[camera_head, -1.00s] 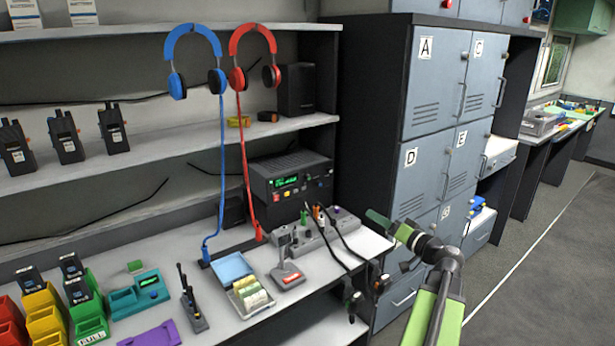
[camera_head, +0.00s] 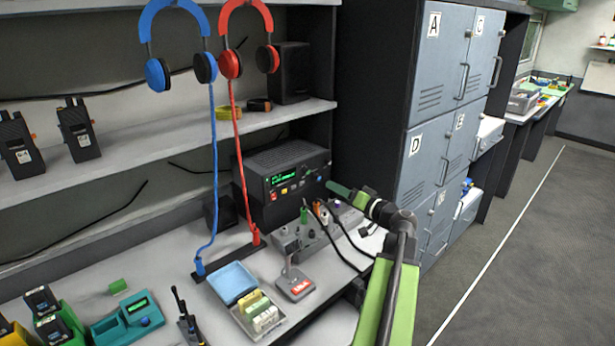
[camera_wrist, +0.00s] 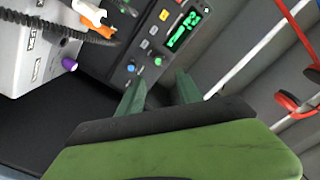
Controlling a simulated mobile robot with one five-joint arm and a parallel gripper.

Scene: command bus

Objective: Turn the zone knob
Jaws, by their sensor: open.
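The black radio unit (camera_head: 290,182) stands on the desk at the back of the shelf bay, with a lit green display and coloured buttons. I cannot read which knob is the zone knob. My gripper (camera_head: 334,187) is just right of the radio's front in the head view. In the wrist view its green fingers (camera_wrist: 160,82) are apart and empty, pointing at the panel by the knobs. Contact is not visible.
A grey box with cables and a purple knob (camera_wrist: 69,64) stands beside the radio. Grey lockers (camera_head: 440,95) stand right.

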